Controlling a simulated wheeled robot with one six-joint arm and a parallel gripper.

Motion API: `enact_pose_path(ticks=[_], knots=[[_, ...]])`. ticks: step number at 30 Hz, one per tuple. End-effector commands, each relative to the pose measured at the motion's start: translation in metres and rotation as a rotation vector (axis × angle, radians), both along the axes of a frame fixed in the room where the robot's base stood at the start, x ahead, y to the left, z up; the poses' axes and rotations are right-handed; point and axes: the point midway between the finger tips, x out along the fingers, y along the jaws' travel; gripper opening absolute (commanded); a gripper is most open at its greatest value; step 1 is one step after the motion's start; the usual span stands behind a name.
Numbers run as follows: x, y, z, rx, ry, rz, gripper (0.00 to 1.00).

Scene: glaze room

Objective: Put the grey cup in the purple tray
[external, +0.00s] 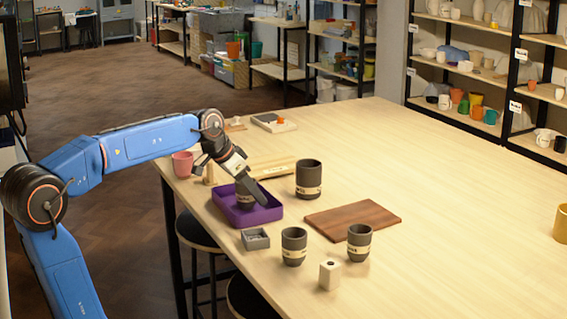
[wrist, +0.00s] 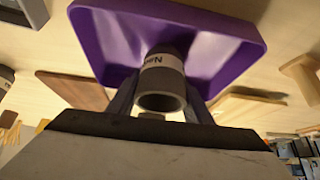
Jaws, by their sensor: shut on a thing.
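The purple tray (external: 274,214) lies on the table near its left edge. It also fills the upper middle of the wrist view (wrist: 238,40). A grey cup (external: 243,200) with a pale lettered band is inside the tray's outline, partly hidden by my gripper (external: 250,190) and the tray wall. In the wrist view this cup (wrist: 163,80) sits between my two fingers, which are shut on it, with its open mouth towards the camera. I cannot tell whether its base touches the tray floor.
A larger dark cup (external: 309,180) and two similar banded cups (external: 294,247) (external: 359,243) stand right of the tray. The table's right side is mostly clear.

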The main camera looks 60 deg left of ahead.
Motion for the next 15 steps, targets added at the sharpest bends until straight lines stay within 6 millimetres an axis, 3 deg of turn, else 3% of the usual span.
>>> enact_pose_path(ticks=[6,7,9,15], knots=[[-0.0001,0.0000,-0.0022,0.000,0.000,0.000,0.20],[-0.0001,0.0000,-0.0027,0.000,0.001,0.000,0.48],[-0.0001,0.0000,-0.0023,0.000,0.000,0.000,0.64],[0.0000,0.0001,-0.0022,0.000,0.000,0.000,0.64]])
